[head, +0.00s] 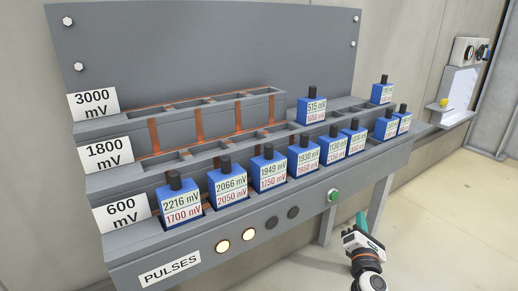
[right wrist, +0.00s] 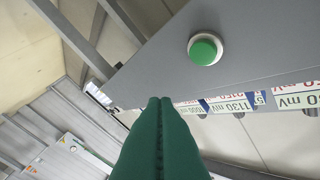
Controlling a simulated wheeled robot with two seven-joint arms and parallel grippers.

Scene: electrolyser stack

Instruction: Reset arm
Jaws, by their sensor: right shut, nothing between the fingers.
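My right gripper (head: 362,222) is at the lower right of the head view, in front of the bench and below its front face. Its green fingers are shut together with nothing between them; they fill the lower middle of the right wrist view (right wrist: 158,105). A green push button (head: 334,195) sits on the bench's front face, up and left of the gripper. The button also shows in the right wrist view (right wrist: 205,49), apart from the fingertips. My left gripper is not in view.
The grey stepped bench (head: 130,252) holds several blue cells, such as one marked 2216 mV (head: 180,205). Signs read 3000, 1800 and 600 mV. Two lamps (head: 222,246) glow near the PULSES label (head: 170,269). A wall box (head: 470,51) is at right. Open floor (head: 450,220) lies right of the bench.

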